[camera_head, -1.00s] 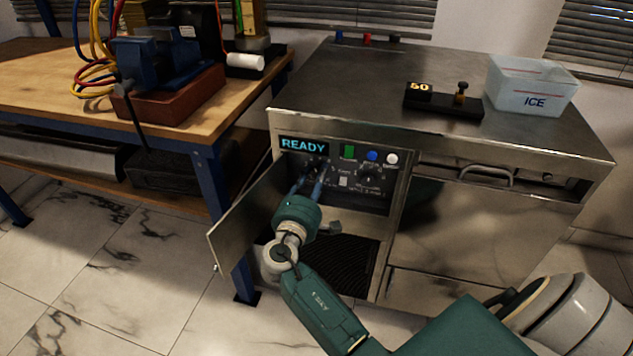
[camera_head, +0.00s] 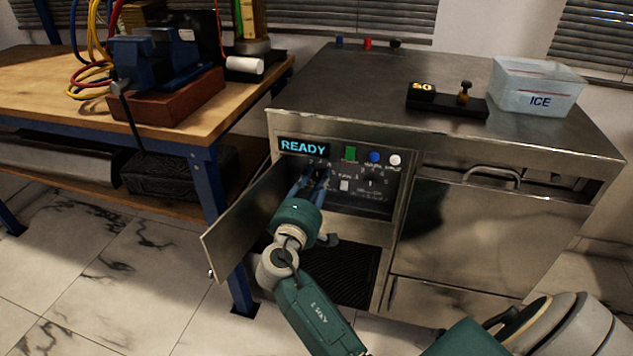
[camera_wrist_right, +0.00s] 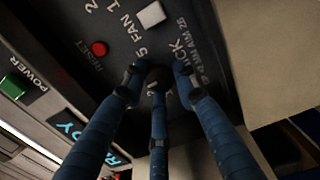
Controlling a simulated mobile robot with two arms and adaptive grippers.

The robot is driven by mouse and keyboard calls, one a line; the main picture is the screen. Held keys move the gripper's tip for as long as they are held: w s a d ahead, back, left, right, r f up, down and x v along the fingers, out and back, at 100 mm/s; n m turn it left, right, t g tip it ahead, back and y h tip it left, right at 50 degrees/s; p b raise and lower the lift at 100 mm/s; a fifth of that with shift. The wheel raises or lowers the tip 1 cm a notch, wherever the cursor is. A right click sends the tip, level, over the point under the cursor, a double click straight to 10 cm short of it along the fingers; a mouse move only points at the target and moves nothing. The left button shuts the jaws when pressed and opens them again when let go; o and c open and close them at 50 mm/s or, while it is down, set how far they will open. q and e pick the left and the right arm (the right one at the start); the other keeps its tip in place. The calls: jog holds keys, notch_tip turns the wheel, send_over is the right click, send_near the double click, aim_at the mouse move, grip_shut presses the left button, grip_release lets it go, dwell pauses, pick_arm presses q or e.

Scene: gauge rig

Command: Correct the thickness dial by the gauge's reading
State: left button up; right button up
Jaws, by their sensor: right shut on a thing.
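The thickness dial (camera_wrist_right: 157,78) is a dark round knob on the control panel, under lettering that seems to read "THICK"; its setting is hidden by my fingers. My right gripper (camera_head: 317,180) is shut on it, with its blue fingers around the knob in the wrist view (camera_wrist_right: 156,88). My left gripper is not in view.
The panel has a READY display (camera_head: 303,148), green, blue and white buttons, and another dial (camera_head: 373,183). An open metal door (camera_head: 245,220) stands left of my right gripper. An ICE bin (camera_head: 537,88) sits beside the gauge. A workbench with a vise (camera_head: 160,65) is at left.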

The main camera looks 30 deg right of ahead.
jog(key=shift+a, duration=0.15)
jog(key=o, duration=1.2)
jog(key=shift+w, duration=0.1)
jog(key=shift+c, duration=0.2)
jog(key=v, duration=0.7)
jog(key=shift+s+a, duration=0.15)
jog(key=shift+s, duration=0.1)
